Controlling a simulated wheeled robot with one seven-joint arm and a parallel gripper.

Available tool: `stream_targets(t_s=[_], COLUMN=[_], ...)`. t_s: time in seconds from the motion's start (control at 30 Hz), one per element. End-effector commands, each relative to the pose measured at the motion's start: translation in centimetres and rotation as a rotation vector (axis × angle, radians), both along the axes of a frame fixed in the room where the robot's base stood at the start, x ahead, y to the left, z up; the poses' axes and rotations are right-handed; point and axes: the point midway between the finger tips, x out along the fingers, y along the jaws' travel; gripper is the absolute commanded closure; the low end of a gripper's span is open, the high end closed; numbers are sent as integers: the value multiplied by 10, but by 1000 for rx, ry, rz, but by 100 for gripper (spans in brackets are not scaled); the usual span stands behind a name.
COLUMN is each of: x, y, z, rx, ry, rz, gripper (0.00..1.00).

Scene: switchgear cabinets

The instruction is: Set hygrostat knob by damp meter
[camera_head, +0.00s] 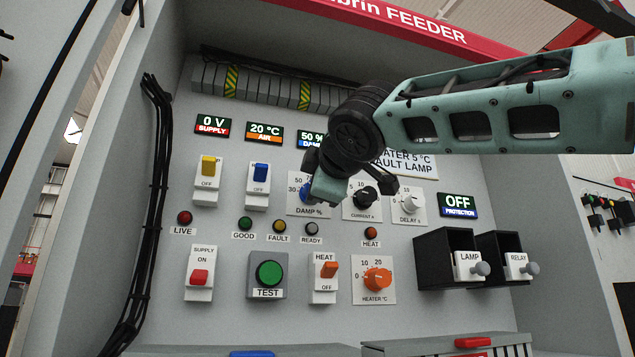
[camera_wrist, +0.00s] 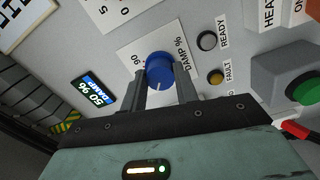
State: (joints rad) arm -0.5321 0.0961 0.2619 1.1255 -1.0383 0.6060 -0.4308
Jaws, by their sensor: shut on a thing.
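The hygrostat knob is the blue knob labelled DAMP % (camera_wrist: 160,71), in the middle of the wrist view. My gripper (camera_wrist: 160,88) is shut on it, one finger on each side. In the head view my gripper (camera_head: 318,190) covers most of the knob and its plate (camera_head: 296,207); marks 30 and 50 show on the plate. The damp meter (camera_head: 312,138) reads 50 % in the head view, partly hidden by my arm. It also shows in the wrist view (camera_wrist: 95,90), rotated, reading 50 %. A white pointer line shows on the knob's face.
The FAULT lamp (camera_head: 279,227) and READY lamp (camera_head: 311,228) are just below. LAMP (camera_head: 480,268) and RELAY (camera_head: 532,268) blocks jut out at lower right. Black cables (camera_head: 150,220) hang at left.

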Motion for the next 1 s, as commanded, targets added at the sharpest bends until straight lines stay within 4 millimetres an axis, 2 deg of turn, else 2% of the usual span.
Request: stream_targets(t_s=[0.3, 0.83, 0.87, 0.9, 1.0], x=[0, 0, 0, 0, 0], y=[0, 1, 1, 1, 0], z=[1, 0, 0, 0, 0], rx=[-109, -129, -129, -128, -128], ry=[-31, -37, -37, -37, -37], rz=[1, 2, 2, 2, 1], gripper=[93, 93, 62, 51, 48])
